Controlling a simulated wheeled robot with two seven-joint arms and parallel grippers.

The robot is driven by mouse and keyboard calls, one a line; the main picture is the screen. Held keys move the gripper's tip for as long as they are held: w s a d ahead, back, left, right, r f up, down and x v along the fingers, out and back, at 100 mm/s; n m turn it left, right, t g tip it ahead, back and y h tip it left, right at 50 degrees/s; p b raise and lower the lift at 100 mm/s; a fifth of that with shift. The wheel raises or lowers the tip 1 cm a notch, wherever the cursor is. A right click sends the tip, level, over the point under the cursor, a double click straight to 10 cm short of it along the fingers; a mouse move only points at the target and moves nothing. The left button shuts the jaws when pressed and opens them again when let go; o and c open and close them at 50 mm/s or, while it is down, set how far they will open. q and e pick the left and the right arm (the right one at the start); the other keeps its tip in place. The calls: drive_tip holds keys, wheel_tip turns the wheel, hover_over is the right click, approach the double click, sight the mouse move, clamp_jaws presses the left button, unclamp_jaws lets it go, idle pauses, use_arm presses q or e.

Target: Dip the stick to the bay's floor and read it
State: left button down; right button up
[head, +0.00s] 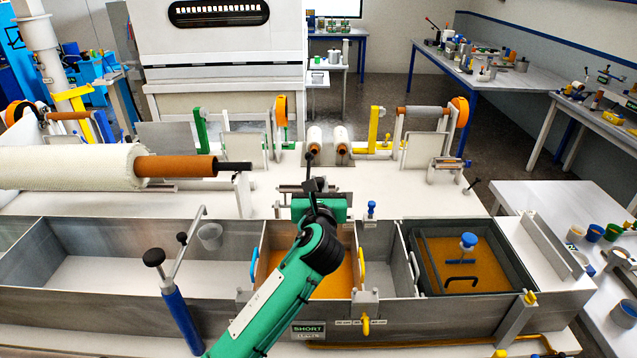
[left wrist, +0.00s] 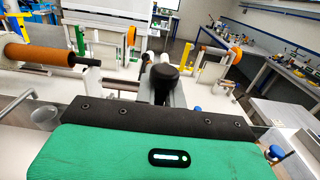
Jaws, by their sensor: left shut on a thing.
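My left gripper (head: 318,205), green and black, is over the back part of the amber middle bay (head: 340,278) in the head view. It is shut on the dipstick, whose dark knob (head: 308,158) stands above the jaws. In the left wrist view the black knob (left wrist: 165,78) rises just beyond my gripper's dark front edge. The stick's lower part is hidden behind my gripper and forearm, so I cannot tell whether it touches the liquid or the floor. No marks on it can be read. My right gripper is not in view.
A dark tray (head: 410,262) with amber liquid and a blue-knobbed tool (head: 468,242) lies to the right. A plate reading SHORT (head: 309,330) is on the tank's front wall. A black-knobbed post (head: 153,258) stands left. A fabric roll (head: 70,167) juts in from the left.

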use_arm(q)
wheel_tip(320, 180, down, 26)
drive_tip(key=b, duration=1.4)
drive_tip(key=shift+w+b, duration=0.15)
drive_tip(key=shift+b, duration=0.2)
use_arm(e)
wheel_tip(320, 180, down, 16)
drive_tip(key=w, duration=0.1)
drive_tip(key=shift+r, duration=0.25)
